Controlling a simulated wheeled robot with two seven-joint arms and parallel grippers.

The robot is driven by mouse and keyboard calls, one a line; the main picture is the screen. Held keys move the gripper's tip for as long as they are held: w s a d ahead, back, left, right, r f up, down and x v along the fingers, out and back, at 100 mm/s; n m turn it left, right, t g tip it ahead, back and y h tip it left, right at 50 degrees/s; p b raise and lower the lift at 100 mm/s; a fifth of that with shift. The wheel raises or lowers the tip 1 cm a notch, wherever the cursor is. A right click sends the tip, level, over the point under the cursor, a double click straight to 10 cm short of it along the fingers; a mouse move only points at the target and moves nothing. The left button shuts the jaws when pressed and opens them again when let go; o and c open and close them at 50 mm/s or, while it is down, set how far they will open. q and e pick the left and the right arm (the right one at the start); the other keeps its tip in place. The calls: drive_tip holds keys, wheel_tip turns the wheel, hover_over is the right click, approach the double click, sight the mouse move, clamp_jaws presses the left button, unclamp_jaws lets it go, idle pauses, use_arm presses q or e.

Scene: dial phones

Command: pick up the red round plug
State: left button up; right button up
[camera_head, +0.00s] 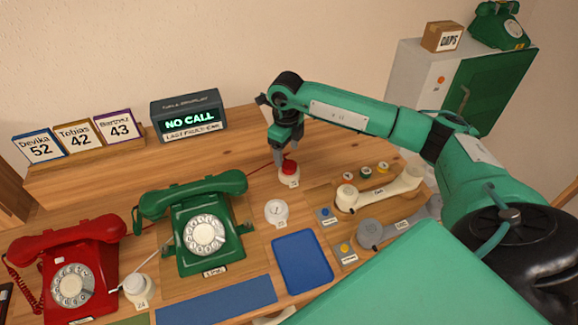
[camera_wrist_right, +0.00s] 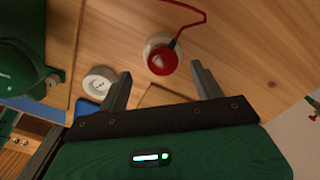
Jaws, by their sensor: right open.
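The red round plug (camera_head: 289,168) sits on a white round socket (camera_head: 289,181) on the wooden desk, right of the green phone. A red cord runs from it to the left. In the right wrist view the plug (camera_wrist_right: 162,61) lies ahead of and between the open fingers, with its cord leading up. My right gripper (camera_head: 288,145) is open and empty, pointing down just above and behind the plug in the head view; its fingers (camera_wrist_right: 160,85) do not visibly touch the plug. My left gripper is not in view.
A green dial phone (camera_head: 205,225) and a red dial phone (camera_head: 72,265) stand to the left. A white round socket (camera_head: 276,211), a blue tray (camera_head: 302,262) and cream (camera_head: 385,188) and grey handsets (camera_head: 395,228) lie nearby. A call display (camera_head: 188,117) stands behind.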

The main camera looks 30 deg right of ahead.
sight(288, 164)
drive_tip(key=f, duration=0.2)
drive_tip(key=f+p, duration=0.1)
drive_tip(key=f, duration=0.2)
drive_tip(key=shift+d, duration=0.2)
drive_tip(key=shift+f, duration=0.2)
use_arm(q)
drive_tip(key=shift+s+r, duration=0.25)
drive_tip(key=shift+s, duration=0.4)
use_arm(e)
drive_tip(key=c, duration=1)
